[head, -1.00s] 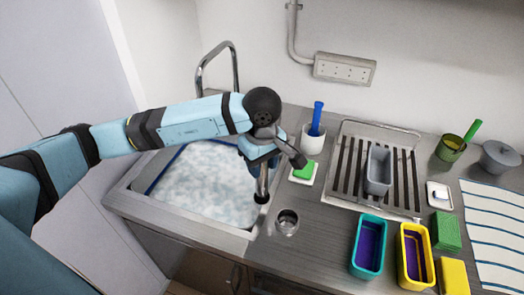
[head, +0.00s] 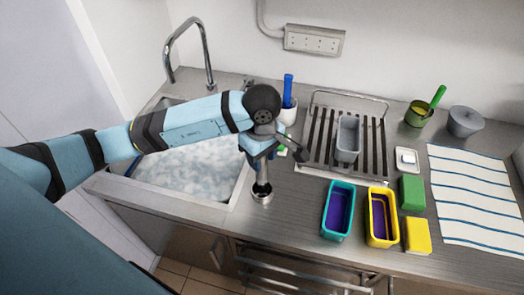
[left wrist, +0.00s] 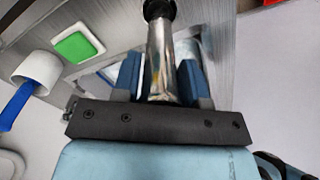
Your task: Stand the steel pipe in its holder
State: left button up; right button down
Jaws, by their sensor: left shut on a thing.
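The steel pipe (head: 262,173) hangs roughly upright from my left gripper (head: 262,156), which is shut on it. In the left wrist view the pipe (left wrist: 160,60) runs between the two blue fingers, its black end (left wrist: 158,9) at the top edge. The holder, a small round steel cup (head: 262,199), stands on the counter right of the sink. The pipe's black lower end overlaps the holder's mouth in the head view; I cannot tell how far inside it is. My right gripper is out of view.
The foamy sink (head: 190,160) lies left of the holder. A teal tub (head: 338,211) and a yellow tub (head: 382,218) stand to the right. Behind are a white cup (head: 288,112) with a blue-handled tool and a drying rack (head: 318,178) holding a grey tub.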

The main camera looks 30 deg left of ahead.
pick_arm(q)
notch_tip(320, 180, down, 2)
jog(key=shift+f+b, duration=0.15)
jog(key=shift+b, duration=0.15)
dwell(0.5)
jog(key=shift+b, duration=0.35)
dwell(0.6)
jog(key=shift+b, duration=0.35)
